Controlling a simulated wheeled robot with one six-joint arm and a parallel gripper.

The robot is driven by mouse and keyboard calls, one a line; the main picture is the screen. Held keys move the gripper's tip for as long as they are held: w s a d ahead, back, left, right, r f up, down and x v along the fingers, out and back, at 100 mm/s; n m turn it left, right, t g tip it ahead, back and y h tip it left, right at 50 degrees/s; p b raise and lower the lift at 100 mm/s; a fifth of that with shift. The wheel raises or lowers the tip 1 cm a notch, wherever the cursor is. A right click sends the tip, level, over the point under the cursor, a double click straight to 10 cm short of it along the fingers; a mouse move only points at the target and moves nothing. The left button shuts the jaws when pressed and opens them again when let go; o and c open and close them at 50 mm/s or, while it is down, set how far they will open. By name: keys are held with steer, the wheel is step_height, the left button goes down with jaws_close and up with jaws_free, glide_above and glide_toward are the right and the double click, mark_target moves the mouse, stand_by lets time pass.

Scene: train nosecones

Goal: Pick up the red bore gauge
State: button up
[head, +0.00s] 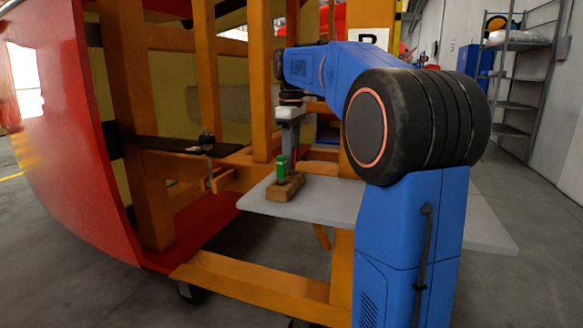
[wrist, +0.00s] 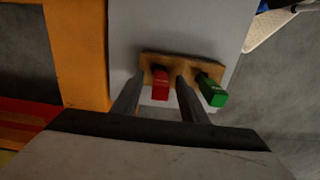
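The red bore gauge (wrist: 160,84) stands in a small wooden block, seen from above in the wrist view. My gripper (wrist: 161,90) is open, with one finger on each side of the red gauge; I cannot tell whether either touches it. A green gauge (wrist: 212,90) is in the same block, just outside the right finger. In the head view my gripper (head: 290,150) points down at the block, and the green gauge (head: 281,168) shows in front. The red gauge is hidden there.
The wooden block (head: 285,187) sits near the left end of a grey shelf board (head: 318,200). Orange frame posts (head: 259,80) and a red curved shell (head: 62,130) stand close on the left. A dark clamp (head: 207,145) is on the frame.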

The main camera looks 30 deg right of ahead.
steer(key=shift+f, duration=0.45)
jaws_close()
steer(key=shift+r, duration=0.15)
